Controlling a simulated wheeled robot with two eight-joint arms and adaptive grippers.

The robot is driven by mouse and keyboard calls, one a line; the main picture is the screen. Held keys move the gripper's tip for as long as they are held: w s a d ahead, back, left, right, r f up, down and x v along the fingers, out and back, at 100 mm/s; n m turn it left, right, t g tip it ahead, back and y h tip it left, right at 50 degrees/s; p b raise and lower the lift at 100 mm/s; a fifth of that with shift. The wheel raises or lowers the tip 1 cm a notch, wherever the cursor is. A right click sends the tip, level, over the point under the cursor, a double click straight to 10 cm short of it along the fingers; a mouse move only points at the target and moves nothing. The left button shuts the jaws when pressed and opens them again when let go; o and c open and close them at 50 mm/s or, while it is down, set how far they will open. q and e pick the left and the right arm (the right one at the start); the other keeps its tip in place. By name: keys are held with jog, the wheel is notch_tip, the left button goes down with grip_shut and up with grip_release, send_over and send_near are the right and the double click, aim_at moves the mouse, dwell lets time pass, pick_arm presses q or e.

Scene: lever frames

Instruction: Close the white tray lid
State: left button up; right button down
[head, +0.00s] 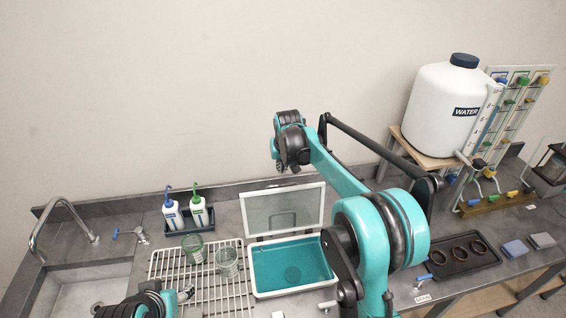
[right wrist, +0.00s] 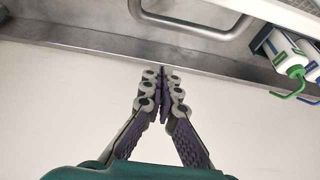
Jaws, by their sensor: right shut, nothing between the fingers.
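The white tray (head: 253,283) with a teal inside stands on the counter in the head view. Its lid (head: 265,214) is open, standing up and leaning back along the far edge. A bar handle (right wrist: 190,30) shows at the top of the right wrist view. My right gripper (head: 286,168) hangs above the lid, apart from it; in the right wrist view its fingers (right wrist: 163,80) meet with nothing between them. My left gripper (head: 186,293) is partly in view at the bottom left of the head view, its fingers too small to read.
A wire rack (head: 200,290) with two glasses (head: 228,262) stands left of the tray. Two wash bottles (head: 173,214) stand in a dark holder behind it. A sink is at far left. A water tank (head: 440,110) and a dark tray with rings (head: 463,268) are at right.

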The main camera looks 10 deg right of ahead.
jog(key=s, duration=0.1)
jog(key=s+f, duration=0.1)
jog(key=s, duration=0.1)
jog(key=shift+s+f, duration=0.25)
jog(key=shift+s, duration=0.1)
